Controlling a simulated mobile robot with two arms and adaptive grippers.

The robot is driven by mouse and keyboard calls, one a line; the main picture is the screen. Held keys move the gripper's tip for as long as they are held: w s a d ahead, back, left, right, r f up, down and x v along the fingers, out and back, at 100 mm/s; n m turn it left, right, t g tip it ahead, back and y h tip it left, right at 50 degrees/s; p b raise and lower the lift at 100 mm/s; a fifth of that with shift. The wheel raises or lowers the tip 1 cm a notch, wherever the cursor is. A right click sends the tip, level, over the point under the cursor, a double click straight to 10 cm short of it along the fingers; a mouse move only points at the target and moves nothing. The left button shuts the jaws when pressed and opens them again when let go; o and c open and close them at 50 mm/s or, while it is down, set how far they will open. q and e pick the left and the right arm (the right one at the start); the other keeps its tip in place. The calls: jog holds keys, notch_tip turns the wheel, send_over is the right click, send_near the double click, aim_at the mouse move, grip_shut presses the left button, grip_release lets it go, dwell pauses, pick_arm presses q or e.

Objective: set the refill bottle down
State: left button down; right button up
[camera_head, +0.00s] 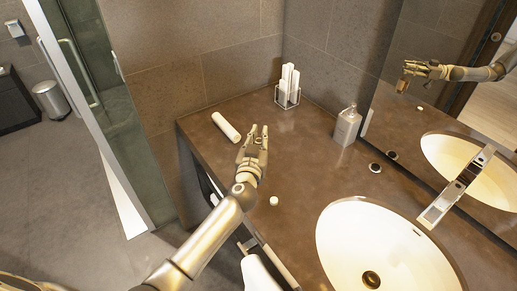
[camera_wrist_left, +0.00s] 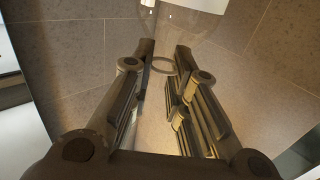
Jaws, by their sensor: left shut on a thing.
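My left gripper (camera_head: 255,143) is over the back left part of the brown counter (camera_head: 308,161), its fingers pointing toward the back wall. It also shows in the left wrist view (camera_wrist_left: 162,50), shut on a see-through thing, which I take to be the refill bottle (camera_wrist_left: 161,66). A pale ring of it shows between the fingers and a faint clear outline beyond them. In the head view the bottle is mostly hidden by the hand, so I cannot tell whether it touches the counter. My right gripper is not in view.
A white cylinder (camera_head: 226,127) lies left of the hand. A wire holder with white rolls (camera_head: 288,85) and a soap dispenser (camera_head: 347,127) stand behind. A small white cap (camera_head: 273,201) lies nearer. A basin (camera_head: 385,250) is at right. The middle counter is mostly clear.

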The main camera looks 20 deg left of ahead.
pick_arm(q)
jog(key=shift+w+a+f+b, duration=0.3)
jog(key=shift+w+f, duration=0.2)
jog(key=shift+f, duration=0.2)
notch_tip(320, 180, down, 3)
jog(key=shift+w+f+b, duration=0.15)
jog(key=shift+f+b, duration=0.05)
jog(key=shift+b, duration=0.95)
jog(key=shift+r, duration=0.1)
jog(key=c, duration=1.4)
grip_release()
jog(key=shift+f, duration=0.2)
jog(key=shift+r, duration=0.15)
